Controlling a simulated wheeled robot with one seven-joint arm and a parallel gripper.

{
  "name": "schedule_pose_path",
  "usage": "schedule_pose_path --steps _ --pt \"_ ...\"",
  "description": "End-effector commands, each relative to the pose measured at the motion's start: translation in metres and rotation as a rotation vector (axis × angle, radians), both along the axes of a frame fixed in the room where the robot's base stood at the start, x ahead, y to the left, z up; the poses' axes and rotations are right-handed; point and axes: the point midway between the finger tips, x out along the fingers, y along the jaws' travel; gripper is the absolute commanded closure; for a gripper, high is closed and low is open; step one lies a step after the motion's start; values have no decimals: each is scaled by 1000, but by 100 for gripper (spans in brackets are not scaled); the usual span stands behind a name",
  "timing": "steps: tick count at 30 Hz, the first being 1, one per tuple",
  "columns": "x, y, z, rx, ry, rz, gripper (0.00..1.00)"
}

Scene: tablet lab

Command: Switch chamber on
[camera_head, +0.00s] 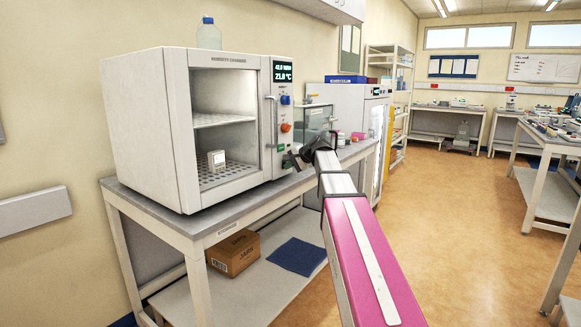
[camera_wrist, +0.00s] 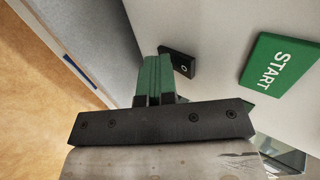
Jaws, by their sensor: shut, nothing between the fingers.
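The humidity chamber (camera_head: 185,125) is a white box on a bench, with a window in its front and a lit display (camera_head: 283,72) reading about 21.0 °C. Its right panel carries a blue knob (camera_head: 285,99), an orange knob (camera_head: 286,127) and a green START button (camera_head: 281,148), which is large in the wrist view (camera_wrist: 279,66). In the wrist view a black rocker switch (camera_wrist: 177,62) marked with a circle sits on the panel. My gripper (camera_wrist: 153,62) is shut and empty, its fingertips just beside the switch; whether they touch is unclear. In the head view my gripper (camera_head: 291,160) is at the panel's lower part.
A bottle (camera_head: 209,34) stands on the chamber, and a small white device (camera_head: 216,160) sits inside. A vertical handle (camera_head: 271,122) is left of the knobs. A glass-sided box (camera_head: 318,120) stands right of the chamber. The floor (camera_head: 440,200) to the right is clear.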

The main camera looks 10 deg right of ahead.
Motion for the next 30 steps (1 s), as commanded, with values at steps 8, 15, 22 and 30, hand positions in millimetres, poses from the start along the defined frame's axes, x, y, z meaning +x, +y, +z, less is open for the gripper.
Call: schedule_pose_path --steps 8,15,22,30 --pt "1 1 1 0 0 1 100" --pt "2 1 10 2 -2 0 100" --pt "2 1 17 3 -2 -1 100" --pt "1 1 17 3 -2 -1 100"
